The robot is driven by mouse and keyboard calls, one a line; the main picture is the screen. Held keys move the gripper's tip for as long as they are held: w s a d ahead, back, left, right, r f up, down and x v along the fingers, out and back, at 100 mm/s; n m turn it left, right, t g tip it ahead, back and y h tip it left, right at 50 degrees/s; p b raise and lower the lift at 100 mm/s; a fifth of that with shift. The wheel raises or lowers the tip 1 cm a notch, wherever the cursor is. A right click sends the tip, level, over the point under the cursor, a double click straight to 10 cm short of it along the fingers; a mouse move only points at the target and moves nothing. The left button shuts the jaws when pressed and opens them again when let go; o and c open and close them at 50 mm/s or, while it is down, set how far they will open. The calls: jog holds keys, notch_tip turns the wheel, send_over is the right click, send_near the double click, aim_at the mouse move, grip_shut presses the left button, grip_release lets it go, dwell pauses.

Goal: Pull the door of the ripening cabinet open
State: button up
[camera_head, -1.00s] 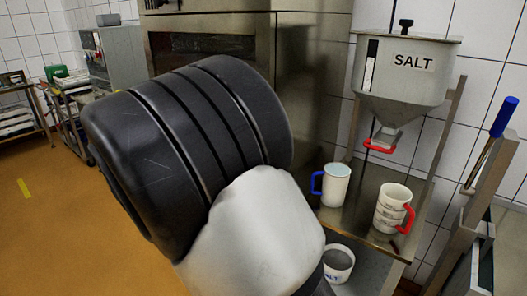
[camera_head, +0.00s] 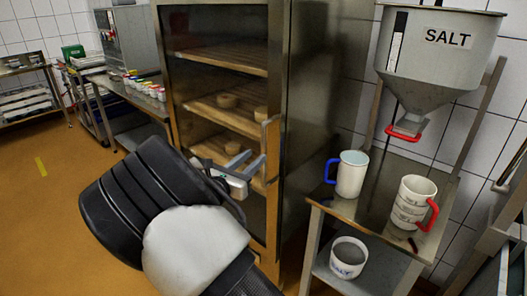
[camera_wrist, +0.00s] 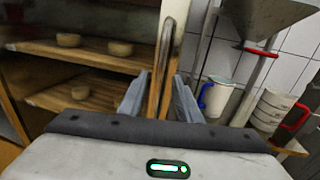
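The ripening cabinet (camera_head: 310,90) stands in the middle of the head view. Its glazed door (camera_head: 276,60) appears flush with the front, with wooden shelves and round cheeses showing behind it. The upright bar handle (camera_head: 269,135) is at the door's right side. My gripper (camera_head: 248,170) is in front of the door at the handle's height. In the wrist view, my gripper's two fingers (camera_wrist: 160,98) are apart, with the handle (camera_wrist: 165,60) upright between them. Gaps show beside the handle, so the fingers do not look closed on it. The exact depth of the handle between them is unclear.
Right of the cabinet, a steel stand (camera_head: 320,207) holds a blue-handled jug (camera_head: 352,175) and a red-handled jug (camera_head: 412,200) under the salt hopper (camera_head: 430,50). A white tub (camera_head: 348,257) is on its lower shelf. A bench (camera_head: 130,95) stands left. The left floor is clear.

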aim_at(262, 151)
jog(key=x, duration=0.6)
jog(key=shift+w+d, duration=0.2)
jog(key=shift+w, duration=0.1)
grip_shut()
